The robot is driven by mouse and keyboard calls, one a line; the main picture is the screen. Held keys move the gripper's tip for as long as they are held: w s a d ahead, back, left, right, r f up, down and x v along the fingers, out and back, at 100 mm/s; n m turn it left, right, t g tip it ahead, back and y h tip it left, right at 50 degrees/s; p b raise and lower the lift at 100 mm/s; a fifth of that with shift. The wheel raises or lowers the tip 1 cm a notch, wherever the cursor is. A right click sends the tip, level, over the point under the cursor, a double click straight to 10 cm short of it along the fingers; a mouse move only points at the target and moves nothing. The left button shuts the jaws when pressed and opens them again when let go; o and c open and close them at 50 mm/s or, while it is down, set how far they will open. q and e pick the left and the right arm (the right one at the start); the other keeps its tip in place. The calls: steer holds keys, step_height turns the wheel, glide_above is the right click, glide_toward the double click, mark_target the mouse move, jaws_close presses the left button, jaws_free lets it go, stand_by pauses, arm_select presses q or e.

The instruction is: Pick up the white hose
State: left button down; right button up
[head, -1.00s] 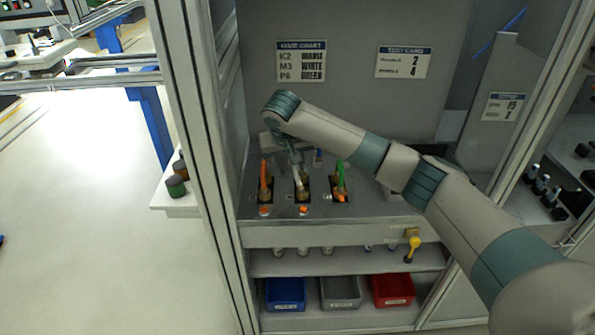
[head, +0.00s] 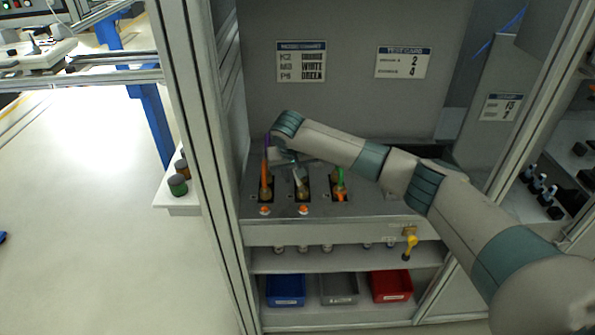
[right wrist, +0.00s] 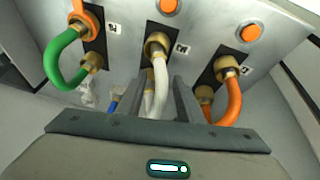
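The white hose (right wrist: 160,88) is a short loop plugged into the middle brass fitting of the panel in the right wrist view. In the head view it is small and partly hidden by my gripper (head: 296,168). My right gripper (right wrist: 158,100) points at the panel, with one finger on each side of the white hose. The fingers stand apart and a gap shows beside the hose, so it looks open around it. My left gripper is in neither view.
A green hose (right wrist: 60,60) and an orange hose (right wrist: 234,100) flank the white one closely. Orange buttons (right wrist: 251,32) sit on the panel. Blue (head: 286,291), grey (head: 340,290) and red (head: 391,286) bins stand on the shelf below. A frame post (head: 196,150) rises at left.

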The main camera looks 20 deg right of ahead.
stand_by(0.3)
jaws_close()
steer(key=shift+r, duration=0.1)
steer(key=shift+r+b, duration=0.45)
steer(key=shift+r, duration=0.15)
step_height(320, 180, up, 2)
steer(key=shift+r+b, duration=0.25)
steer(key=shift+b, duration=0.4)
steer(key=s+d+r+b, duration=0.3)
steer(key=s+d+r, duration=0.3)
steer(key=s, duration=0.4)
steer(key=shift+r, duration=0.55)
